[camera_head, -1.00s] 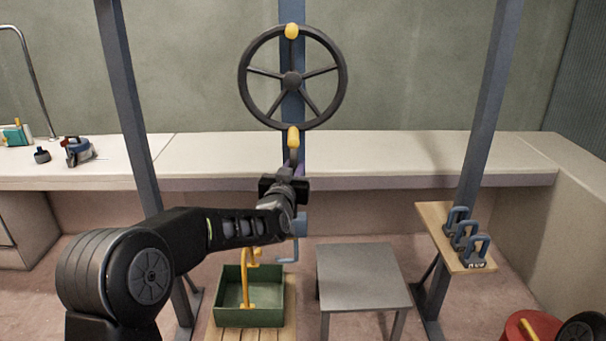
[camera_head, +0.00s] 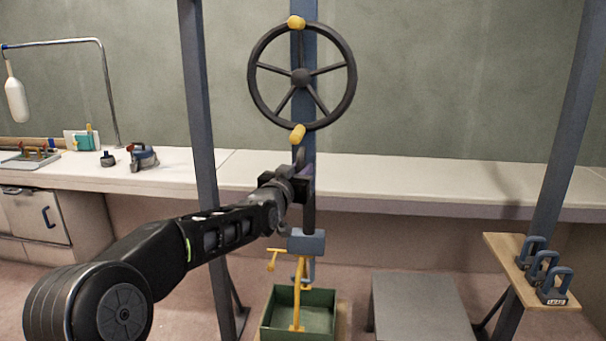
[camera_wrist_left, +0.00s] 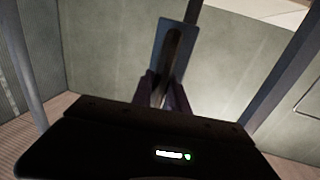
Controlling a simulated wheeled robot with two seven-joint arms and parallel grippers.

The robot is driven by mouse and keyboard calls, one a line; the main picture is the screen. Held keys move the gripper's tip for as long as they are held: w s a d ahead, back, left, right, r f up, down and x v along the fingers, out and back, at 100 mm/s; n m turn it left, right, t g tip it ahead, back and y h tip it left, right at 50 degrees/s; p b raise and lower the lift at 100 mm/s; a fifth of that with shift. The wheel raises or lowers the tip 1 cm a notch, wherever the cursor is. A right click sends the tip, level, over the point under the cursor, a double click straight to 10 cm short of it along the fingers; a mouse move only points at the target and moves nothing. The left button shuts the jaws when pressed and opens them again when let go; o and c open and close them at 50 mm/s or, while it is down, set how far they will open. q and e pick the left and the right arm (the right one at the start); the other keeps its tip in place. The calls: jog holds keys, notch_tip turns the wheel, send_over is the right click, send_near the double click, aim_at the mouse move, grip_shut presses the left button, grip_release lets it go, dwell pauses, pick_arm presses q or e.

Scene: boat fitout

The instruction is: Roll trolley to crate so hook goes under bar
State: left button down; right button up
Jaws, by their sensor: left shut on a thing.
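The trolley's blue-grey column carries a black handwheel (camera_head: 349,72) with yellow knobs. My left gripper (camera_head: 303,178) is shut on a dark upright handle below the wheel; the wrist view shows this handle (camera_wrist_left: 173,55) between the fingers (camera_wrist_left: 164,92). A blue-grey block (camera_head: 307,242) hangs lower on the trolley. A light blue hook (camera_head: 312,272) shows below it, close to the crate's yellow bar (camera_head: 277,252) and partly hidden by the yellow upright. I cannot tell whether it is under the bar. The green crate (camera_head: 322,325) stands below. My right gripper is out of view.
Frame posts stand left (camera_head: 203,150) and right (camera_head: 566,130). A grey table (camera_head: 420,305) is right of the crate. A wooden shelf (camera_head: 500,255) holds blue shackle-like weights. A long white bench (camera_head: 420,180) runs behind.

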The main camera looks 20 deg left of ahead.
pick_arm(q)
jog(key=shift+a, duration=0.35)
jog(key=c, duration=1.3)
grip_release()
jog(key=shift+s+a, duration=0.1)
jog(key=shift+s, duration=0.3)
jog(key=s+b, duration=0.1)
jog(key=s, duration=0.6)
jog(key=shift+d, duration=0.3)
